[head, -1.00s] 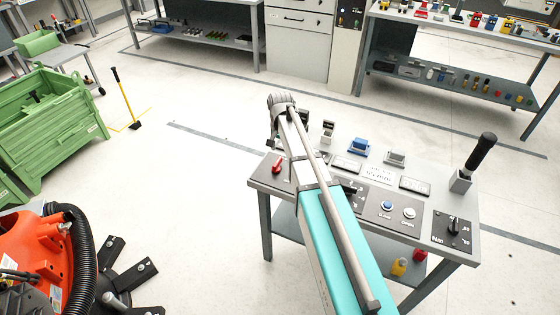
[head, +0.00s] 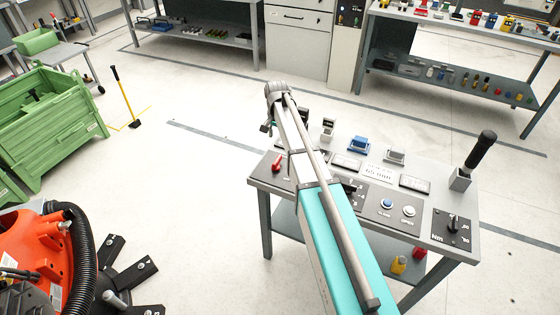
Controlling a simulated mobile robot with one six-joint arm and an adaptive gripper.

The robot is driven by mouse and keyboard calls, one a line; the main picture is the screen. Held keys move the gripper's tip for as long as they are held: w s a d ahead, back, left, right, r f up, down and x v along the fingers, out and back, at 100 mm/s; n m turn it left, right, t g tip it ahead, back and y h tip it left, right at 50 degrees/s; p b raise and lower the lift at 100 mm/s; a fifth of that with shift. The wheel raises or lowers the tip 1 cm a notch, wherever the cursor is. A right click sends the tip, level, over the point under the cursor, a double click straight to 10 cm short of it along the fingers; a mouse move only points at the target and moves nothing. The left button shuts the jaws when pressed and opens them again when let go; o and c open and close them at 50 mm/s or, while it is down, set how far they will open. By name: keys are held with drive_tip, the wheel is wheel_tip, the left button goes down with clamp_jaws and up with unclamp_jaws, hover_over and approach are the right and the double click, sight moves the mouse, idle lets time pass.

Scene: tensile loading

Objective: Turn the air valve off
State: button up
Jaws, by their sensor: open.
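A red lever handle (head: 279,162), which looks like the air valve, stands at the left end of the control table's sloped panel. It is tilted, with its upper end to the right. My arm reaches over the table from the front. Its wrist is beyond the lever, and my gripper (head: 267,129) hangs at the far end, small and partly hidden by the wrist. The gripper appears above and left of the lever in the picture, apart from it. The fingers are open, and I see nothing between them.
The control table (head: 458,243) carries a blue button (head: 386,203), a white button (head: 408,211), a rotary knob (head: 453,224) and a tall black-handled lever (head: 481,152). A blue block (head: 358,145) sits at its back edge. My arm hides part of the panel. Floor beyond is clear.

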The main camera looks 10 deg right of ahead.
sight(277, 159)
drive_tip(key=shift+f+b, duration=6.5)
drive_tip(key=shift+f, duration=0.2)
